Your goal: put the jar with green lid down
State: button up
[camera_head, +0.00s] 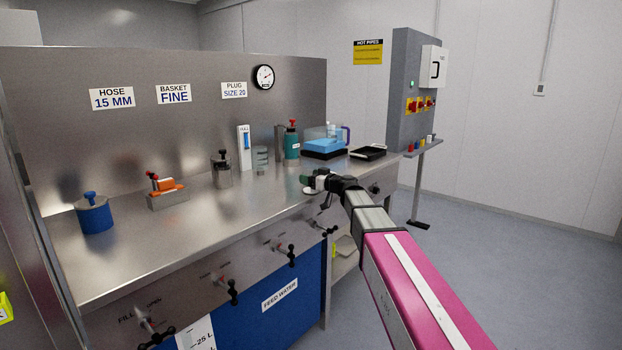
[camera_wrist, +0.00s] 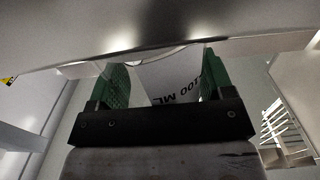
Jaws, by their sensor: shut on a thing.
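My gripper (camera_head: 314,182) is over the right part of the steel bench, close to its front edge. In the wrist view its green-padded fingers (camera_wrist: 160,85) are shut on a pale jar (camera_wrist: 172,80) marked "100 ML", with the print upside down. In the head view the jar is small and mostly hidden by the gripper. I cannot make out its green lid apart from the green pads. I cannot tell whether the jar's base touches the bench.
The steel bench (camera_head: 190,235) holds a blue canister (camera_head: 95,215), an orange item in a metal holder (camera_head: 168,200), a metal pot (camera_head: 222,175), a teal bottle (camera_head: 291,145), a blue box (camera_head: 324,146) and a black tray (camera_head: 368,153). Valve handles (camera_head: 233,290) project below the front edge. Bare steel lies left of my gripper.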

jog(key=shift+f, duration=0.15)
jog(key=o, duration=1.1)
jog(key=shift+c, duration=0.2)
jog(key=v, duration=1.1)
jog(key=shift+f, duration=0.25)
